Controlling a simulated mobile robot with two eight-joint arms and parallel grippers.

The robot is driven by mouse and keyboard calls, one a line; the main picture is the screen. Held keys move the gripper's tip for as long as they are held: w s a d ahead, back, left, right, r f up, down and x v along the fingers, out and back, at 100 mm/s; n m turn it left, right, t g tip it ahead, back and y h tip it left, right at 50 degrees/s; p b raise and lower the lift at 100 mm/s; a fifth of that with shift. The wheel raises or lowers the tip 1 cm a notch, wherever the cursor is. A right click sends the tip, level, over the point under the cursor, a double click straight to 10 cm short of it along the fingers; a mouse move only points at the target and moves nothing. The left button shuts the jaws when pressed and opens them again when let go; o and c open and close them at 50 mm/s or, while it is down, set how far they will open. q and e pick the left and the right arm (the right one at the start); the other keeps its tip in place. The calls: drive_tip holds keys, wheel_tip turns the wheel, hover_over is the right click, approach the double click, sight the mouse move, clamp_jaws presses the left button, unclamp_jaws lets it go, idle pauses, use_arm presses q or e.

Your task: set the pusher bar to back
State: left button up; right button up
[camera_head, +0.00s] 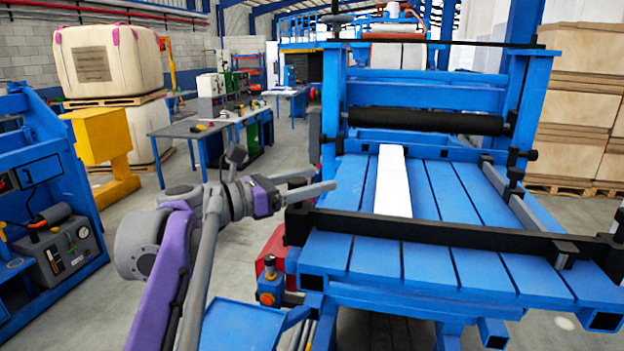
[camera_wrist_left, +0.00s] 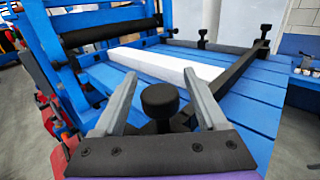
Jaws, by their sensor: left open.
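The pusher bar (camera_head: 430,233) is a long black bar lying across the near part of the blue slatted table, in front of a white strip. It also runs away from the camera in the left wrist view (camera_wrist_left: 232,77). My left gripper (camera_head: 324,182) is at the bar's left end, above the table's left edge. In the left wrist view its fingers (camera_wrist_left: 159,78) are open, with a black round knob (camera_wrist_left: 160,99) between them and a gap on each side. My right gripper is not in view.
The white strip (camera_head: 392,182) lies lengthwise on the slats, running toward the black roller (camera_head: 425,121) in the blue frame. A grey side rail (camera_head: 510,193) runs along the table's right. A blue cabinet (camera_head: 45,200) stands at far left.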

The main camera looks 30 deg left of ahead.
use_arm(q)
drive_tip(key=shift+w+d, duration=0.15)
drive_tip(key=shift+w, duration=0.05)
drive_tip(key=shift+c, duration=0.2)
clamp_jaws()
drive_tip(key=shift+s, duration=0.15)
idle(1.0)
